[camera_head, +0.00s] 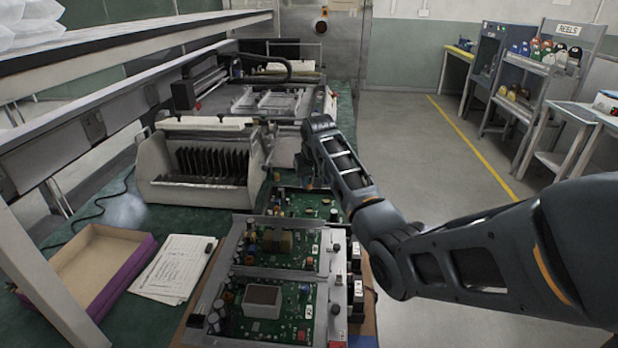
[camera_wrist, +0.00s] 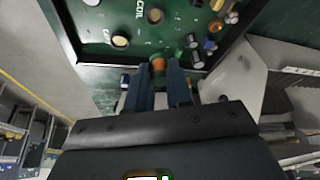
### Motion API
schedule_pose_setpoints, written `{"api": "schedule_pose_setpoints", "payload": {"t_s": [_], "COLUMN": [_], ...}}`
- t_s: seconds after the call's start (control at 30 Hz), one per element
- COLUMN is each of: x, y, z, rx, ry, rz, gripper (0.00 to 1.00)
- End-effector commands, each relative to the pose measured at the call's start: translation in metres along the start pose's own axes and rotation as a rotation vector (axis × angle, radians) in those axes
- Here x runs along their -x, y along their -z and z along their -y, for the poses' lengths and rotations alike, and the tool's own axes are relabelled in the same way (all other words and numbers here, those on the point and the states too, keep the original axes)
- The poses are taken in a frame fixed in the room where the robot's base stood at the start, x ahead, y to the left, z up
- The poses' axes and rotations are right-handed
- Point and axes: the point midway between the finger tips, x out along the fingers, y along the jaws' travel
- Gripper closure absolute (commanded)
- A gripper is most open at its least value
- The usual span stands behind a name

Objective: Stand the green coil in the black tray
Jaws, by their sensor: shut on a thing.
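My gripper (camera_wrist: 160,82) has its two blue-grey fingers closed on a small upright part with green and copper-orange on it, which I take to be the green coil (camera_wrist: 158,64). The coil is at the edge of a green circuit board (camera_wrist: 95,45) printed with the word COIL. I cannot tell whether it touches the board. In the head view my gripper (camera_head: 308,180) is low over the far end of the boards, mostly hidden by my arm, and the coil cannot be made out.
A metal fixture (camera_head: 240,235) with circuit boards stands on the green bench in front. A beige rack with black slots (camera_head: 150,170) is left of my gripper. Papers (camera_head: 172,268) and an open cardboard box (camera_head: 75,262) lie at left.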

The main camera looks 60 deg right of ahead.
Motion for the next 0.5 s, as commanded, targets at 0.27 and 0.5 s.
{"api": "schedule_pose_setpoints", "payload": {"t_s": [0.27,0.5], "x": [-0.009,-0.027], "y": [-0.004,-0.011], "z": [0.0,0.0], "rx": [-0.002,-0.001], "ry": [-0.001,-0.001], "rz": [0.0,0.0], "gripper": [1.0,1.0]}}
